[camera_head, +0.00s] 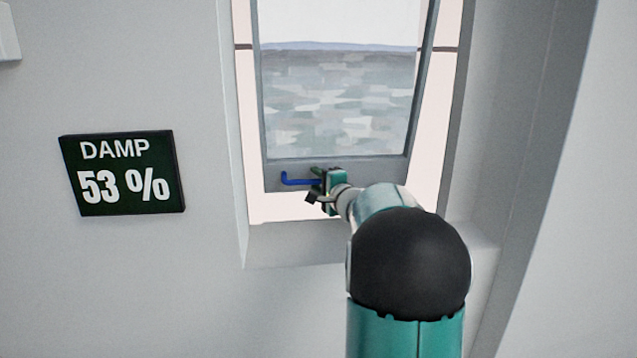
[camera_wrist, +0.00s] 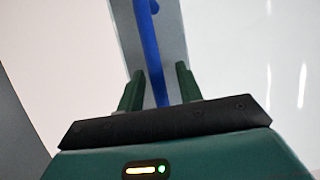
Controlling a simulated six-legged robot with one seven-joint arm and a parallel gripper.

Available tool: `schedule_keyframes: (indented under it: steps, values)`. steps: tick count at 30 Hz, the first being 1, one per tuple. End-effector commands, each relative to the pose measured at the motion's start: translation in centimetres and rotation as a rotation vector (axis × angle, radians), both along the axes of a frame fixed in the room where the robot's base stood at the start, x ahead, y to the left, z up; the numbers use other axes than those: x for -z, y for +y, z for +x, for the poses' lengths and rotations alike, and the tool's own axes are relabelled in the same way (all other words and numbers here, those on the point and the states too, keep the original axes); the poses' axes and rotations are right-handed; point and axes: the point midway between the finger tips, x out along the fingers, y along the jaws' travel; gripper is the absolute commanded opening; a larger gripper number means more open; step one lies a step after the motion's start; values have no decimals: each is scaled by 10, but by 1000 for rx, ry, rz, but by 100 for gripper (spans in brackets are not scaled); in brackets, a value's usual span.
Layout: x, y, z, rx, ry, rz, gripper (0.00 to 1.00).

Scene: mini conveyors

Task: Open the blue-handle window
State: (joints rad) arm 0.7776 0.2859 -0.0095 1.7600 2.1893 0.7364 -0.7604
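The window (camera_head: 340,170) has a grey-framed sash with a glass pane showing a sea-like scene. Light strips show at both sides of the sash and below it, and it looks tilted out of its opening. The blue handle (camera_head: 295,181) is on the sash's bottom rail, and its bent end sticks out left of my gripper (camera_head: 318,187). In the wrist view, the blue handle (camera_wrist: 149,40) runs down between the two green fingers of my gripper (camera_wrist: 159,80). Small gaps show between the handle and each finger, so my gripper looks open around it. Contact deeper between the fingers is hidden.
A dark sign (camera_head: 122,172) reading "DAMP 53 %" is on the grey wall left of the window. A sill (camera_head: 290,245) lies below the opening. A grey wall edge (camera_head: 530,150) rises to the right. My arm covers the lower middle of the head view.

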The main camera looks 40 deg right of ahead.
Motion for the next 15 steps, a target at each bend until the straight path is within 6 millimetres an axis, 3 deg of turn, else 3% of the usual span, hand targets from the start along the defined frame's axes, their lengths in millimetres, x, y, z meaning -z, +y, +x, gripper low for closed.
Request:
schedule_keyframes:
  steps: [8, 15]
  values:
    - [1, 1, -6, 1, 3, 2, 36]
    - [1, 9, -46, 2, 2, 0, 36]
